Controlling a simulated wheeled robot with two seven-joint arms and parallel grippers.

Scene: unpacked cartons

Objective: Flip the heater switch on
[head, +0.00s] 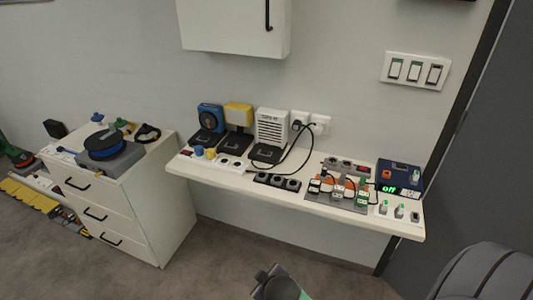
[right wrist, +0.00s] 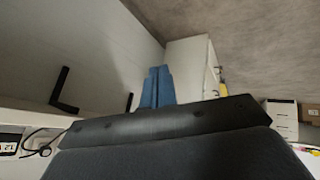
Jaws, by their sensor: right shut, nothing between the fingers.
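A white box with a slatted front (head: 271,128), heater-like, stands on the white shelf (head: 235,181) against the wall. A wall plate (head: 386,71) with three rocker switches is mounted above the shelf's right end. More small switches (head: 399,211) sit at the shelf's right front corner. No label is readable, so I cannot tell which is the heater switch. My right gripper (right wrist: 157,76) shows in the right wrist view, its blue fingers together and empty, apart from any switch. My left gripper is not in clear view.
A blue box with a green "off" display (head: 396,175) stands at the shelf's right end. A wall cabinet (head: 236,26) hangs above; a drawer unit (head: 150,215) stands left. The floor before the shelf is partly clear.

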